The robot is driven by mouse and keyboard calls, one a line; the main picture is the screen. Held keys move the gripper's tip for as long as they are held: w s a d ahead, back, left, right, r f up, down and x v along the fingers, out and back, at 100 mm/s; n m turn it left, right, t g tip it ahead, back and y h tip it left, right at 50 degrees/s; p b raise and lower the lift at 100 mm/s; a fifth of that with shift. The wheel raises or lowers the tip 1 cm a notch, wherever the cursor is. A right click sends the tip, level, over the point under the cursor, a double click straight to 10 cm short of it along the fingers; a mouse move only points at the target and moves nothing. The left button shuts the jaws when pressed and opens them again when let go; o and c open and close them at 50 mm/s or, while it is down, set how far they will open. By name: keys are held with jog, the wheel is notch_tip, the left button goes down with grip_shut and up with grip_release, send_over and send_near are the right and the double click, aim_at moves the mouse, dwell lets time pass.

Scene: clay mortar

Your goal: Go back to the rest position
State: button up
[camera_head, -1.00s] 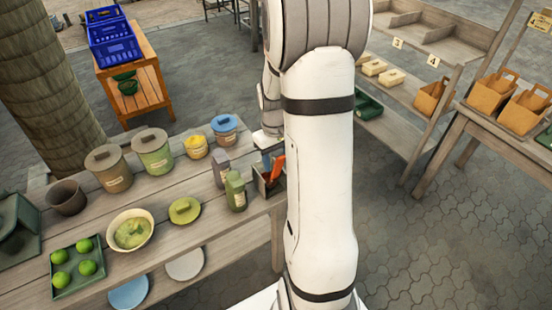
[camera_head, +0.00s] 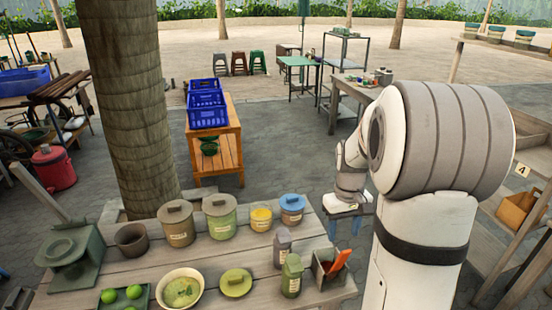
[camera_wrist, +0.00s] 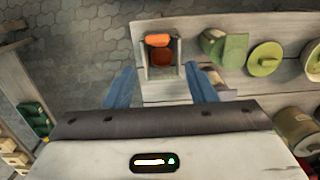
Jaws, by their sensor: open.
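My gripper (camera_wrist: 162,86) is open, with its two blue fingers spread wide and nothing between them. In the head view my gripper (camera_head: 345,228) hangs just past the right end of the wooden table (camera_head: 130,280), with its fingers pointing down. A small open holder (camera_head: 322,278) with an orange-red handled item stands at that table end. In the wrist view the same holder (camera_wrist: 148,70) is beyond the fingertips and apart from them. My large arm link covers the right part of the head view.
An orange wooden stand with blue crates (camera_head: 207,105) is behind. Shelves with a brown basket (camera_head: 515,208) are at right. Paving between is clear.

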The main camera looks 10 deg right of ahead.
jog(key=s+a+r+t, duration=0.2)
jog(key=s+a+r, duration=0.1)
jog(key=s+a, duration=0.4)
jog(key=s+a+r+t, duration=0.1)
jog(key=s+a+r, duration=0.3)
jog(key=s+a, duration=0.3)
jog(key=shift+s+a+r+t, duration=0.3)
jog(key=shift+s+t, duration=0.1)
jog(key=shift+s, duration=0.35)
